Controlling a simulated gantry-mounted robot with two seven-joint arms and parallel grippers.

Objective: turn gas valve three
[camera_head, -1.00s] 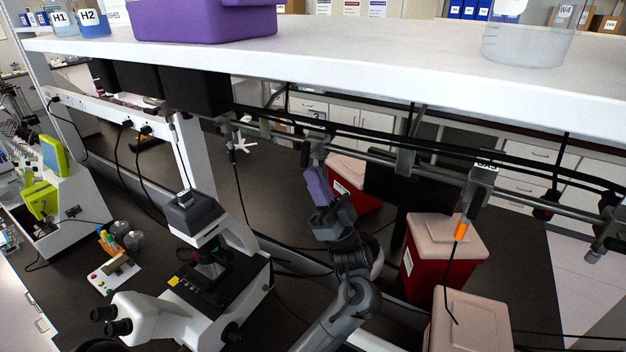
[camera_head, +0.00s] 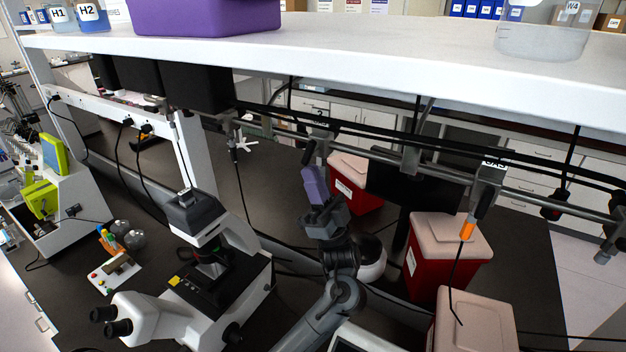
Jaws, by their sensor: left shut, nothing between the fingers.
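A metal gas pipe with valves runs under the white shelf. One valve with a black handle (camera_head: 309,152) hangs at the middle, near a label reading 2. Another valve with a black handle (camera_head: 487,197) and an orange-tipped hose hangs at the right, below a label too small to read. A further dark valve (camera_head: 550,206) is at the far right. My left gripper (camera_head: 314,182) has purple fingers, shut and empty, just below the middle valve's handle in the picture. I cannot tell whether they touch it. My right gripper is out of view.
The white shelf (camera_head: 400,62) overhangs the pipe. A microscope (camera_head: 207,260) stands left of my arm. Red bins with pale lids (camera_head: 448,238) stand on the dark bench at the right. Black cables run along the pipe.

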